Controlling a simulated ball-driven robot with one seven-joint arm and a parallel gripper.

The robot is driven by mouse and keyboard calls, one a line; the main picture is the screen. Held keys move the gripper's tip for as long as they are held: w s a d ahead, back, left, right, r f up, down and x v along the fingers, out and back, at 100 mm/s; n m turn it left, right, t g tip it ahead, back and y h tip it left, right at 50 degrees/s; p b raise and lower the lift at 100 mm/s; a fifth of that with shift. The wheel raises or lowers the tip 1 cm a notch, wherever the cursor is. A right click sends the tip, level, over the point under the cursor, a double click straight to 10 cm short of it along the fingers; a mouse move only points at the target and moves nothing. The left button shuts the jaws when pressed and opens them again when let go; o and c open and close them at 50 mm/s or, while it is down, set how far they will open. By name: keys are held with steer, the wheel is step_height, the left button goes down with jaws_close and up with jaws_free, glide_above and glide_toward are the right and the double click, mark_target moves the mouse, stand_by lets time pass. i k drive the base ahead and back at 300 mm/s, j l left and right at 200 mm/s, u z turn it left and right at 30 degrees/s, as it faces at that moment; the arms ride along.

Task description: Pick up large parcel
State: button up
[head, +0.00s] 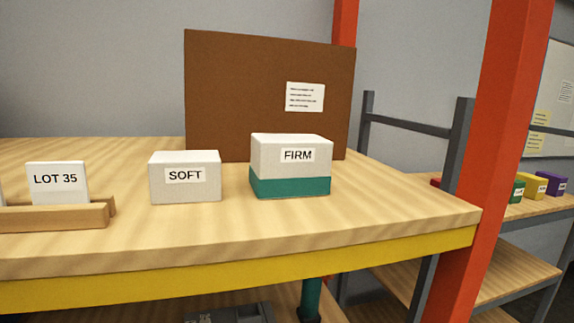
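A large brown rectangular thing (240,100) with a white printed label (305,97) stands upright at the back of the wooden shelf top (400,217). Only its front face shows, so I cannot tell whether it is a deep parcel or a flat board. A white and teal block marked FIRM (290,186) stands in front of it and hides part of its lower edge. A smaller white block marked SOFT (185,187) stands left of that. My gripper is not in view.
A LOT 35 card (58,184) stands in a wooden holder (60,217) at the left. A red-orange post (490,150) rises at the shelf's right end. Small coloured boxes (530,187) stand on another shelf behind. The front strip of the shelf top is clear.

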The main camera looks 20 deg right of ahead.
mark_target(282, 166)
steer(key=i+u, duration=0.1)
steer(key=i, duration=0.3)
steer(key=i+l, duration=0.15)
steer(key=i, duration=0.3)
steer(key=u, duration=0.05)
